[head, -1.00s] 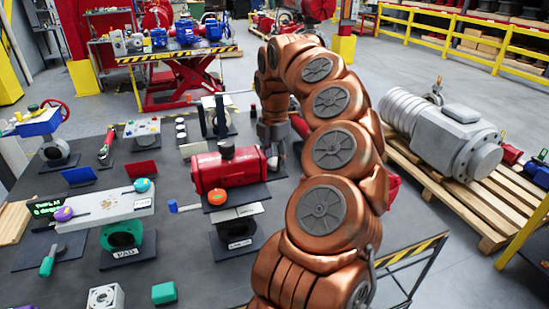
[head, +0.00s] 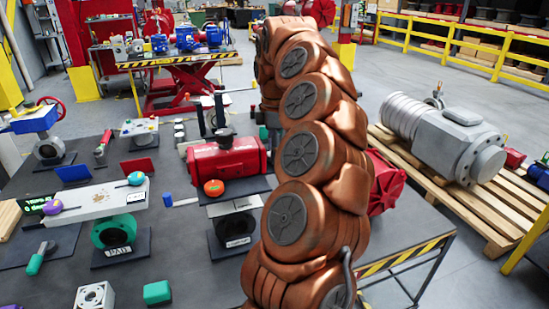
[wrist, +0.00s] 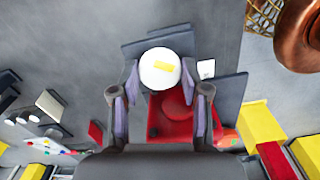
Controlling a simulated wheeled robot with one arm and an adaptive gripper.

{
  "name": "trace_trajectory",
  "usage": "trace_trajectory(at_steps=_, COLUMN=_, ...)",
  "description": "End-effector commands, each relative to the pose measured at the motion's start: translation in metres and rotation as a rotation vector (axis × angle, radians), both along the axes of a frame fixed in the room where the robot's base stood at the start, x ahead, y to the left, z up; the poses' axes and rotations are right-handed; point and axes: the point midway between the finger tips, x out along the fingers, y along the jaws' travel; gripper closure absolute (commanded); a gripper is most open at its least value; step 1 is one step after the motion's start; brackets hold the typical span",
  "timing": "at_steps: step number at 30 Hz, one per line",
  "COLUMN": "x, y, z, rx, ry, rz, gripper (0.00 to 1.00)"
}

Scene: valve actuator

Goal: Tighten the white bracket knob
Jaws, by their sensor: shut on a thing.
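In the wrist view a round white knob (wrist: 160,68) with a yellow mark on top sits between the fingertips of my gripper (wrist: 160,84). The fingers are shut on it, one at each side. The red actuator (wrist: 158,122) lies behind the knob, partly hidden by my gripper. In the head view the red actuator (head: 225,160) stands on the dark table with a black knob on top. My arm covers the area to its right, and the white knob and my fingertips cannot be made out there.
An orange knob (head: 213,188) sits in front of the actuator. A white bracket plate (head: 100,207) with purple and teal knobs stands to the left. A green block (head: 157,292) lies near the front. A grey motor (head: 455,140) rests on a pallet at the right.

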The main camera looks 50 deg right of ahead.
Motion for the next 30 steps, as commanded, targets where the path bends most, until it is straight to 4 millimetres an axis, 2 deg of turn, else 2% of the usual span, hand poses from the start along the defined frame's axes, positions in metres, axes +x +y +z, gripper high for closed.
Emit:
trace_trajectory(at_steps=12, x=-0.0005, y=-0.0005, z=-0.0006, rx=-0.001, ry=-0.002, rz=-0.261, gripper=0.89)
trace_trajectory(at_steps=30, x=-0.0001, y=-0.0002, z=0.0013, rx=-0.001, ry=-0.002, rz=-0.329, gripper=0.89)
